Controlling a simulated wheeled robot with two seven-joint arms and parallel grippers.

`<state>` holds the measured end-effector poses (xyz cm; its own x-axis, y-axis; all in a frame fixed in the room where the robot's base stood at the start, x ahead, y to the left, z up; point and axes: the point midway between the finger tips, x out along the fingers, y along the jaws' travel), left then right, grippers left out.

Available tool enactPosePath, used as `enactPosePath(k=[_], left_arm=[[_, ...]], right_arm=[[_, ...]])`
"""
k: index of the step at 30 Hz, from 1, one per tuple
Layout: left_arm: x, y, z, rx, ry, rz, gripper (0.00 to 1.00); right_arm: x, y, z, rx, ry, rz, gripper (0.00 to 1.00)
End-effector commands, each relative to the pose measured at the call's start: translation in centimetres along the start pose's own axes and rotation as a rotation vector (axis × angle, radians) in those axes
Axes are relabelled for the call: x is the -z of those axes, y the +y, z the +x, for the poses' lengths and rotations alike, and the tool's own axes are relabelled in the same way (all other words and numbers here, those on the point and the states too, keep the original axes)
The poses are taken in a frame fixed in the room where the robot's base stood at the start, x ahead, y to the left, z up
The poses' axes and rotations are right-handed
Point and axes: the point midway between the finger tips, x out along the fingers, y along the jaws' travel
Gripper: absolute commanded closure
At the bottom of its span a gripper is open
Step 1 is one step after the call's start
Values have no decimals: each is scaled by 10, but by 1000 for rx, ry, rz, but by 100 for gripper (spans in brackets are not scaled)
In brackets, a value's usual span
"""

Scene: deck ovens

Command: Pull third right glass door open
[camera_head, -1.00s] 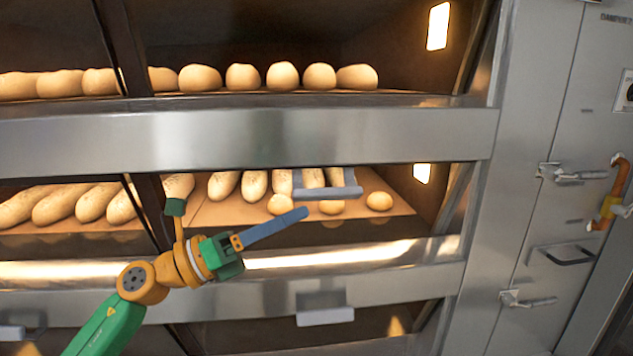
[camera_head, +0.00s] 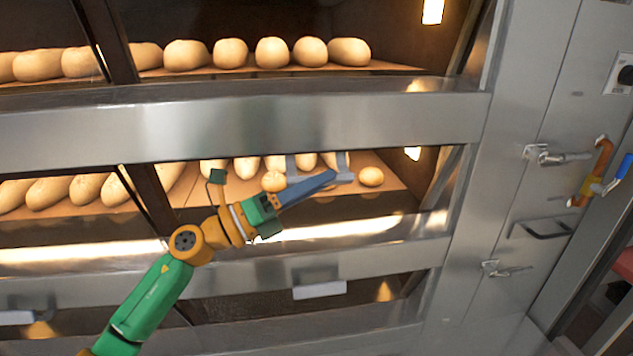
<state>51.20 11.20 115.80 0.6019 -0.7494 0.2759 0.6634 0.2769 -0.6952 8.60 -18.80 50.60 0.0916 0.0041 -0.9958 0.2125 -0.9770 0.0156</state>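The right glass door (camera_head: 385,170) of the middle deck shows bread behind it, in the right-hand column. Its grey bar handle (camera_head: 345,162) stands out on two brackets near the upper middle of the pane. My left gripper (camera_head: 334,175), green with blue fingers, reaches up from the lower left, and its fingertips overlap the handle in the picture. Whether they touch it, and the gap between the fingers, cannot be made out. The door looks closed.
Another grey handle (camera_head: 320,290) sits on the deck below. A steel crossbar (camera_head: 240,135) runs above the door.

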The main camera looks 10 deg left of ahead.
Motion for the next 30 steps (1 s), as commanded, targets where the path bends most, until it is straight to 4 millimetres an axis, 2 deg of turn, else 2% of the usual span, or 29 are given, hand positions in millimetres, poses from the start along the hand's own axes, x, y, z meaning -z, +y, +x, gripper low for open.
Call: enactPosePath(k=[1, 3, 30], left_arm=[[0, 0, 0, 0, 0, 0, 81], [0, 0, 0, 0, 0, 0, 100], [0, 0, 0, 0, 1, 0, 100]], right_arm=[[0, 0, 0, 0, 0, 0, 50], [0, 0, 0, 0, 0, 0, 50], [0, 1, 0, -2, -1, -1, 50]])
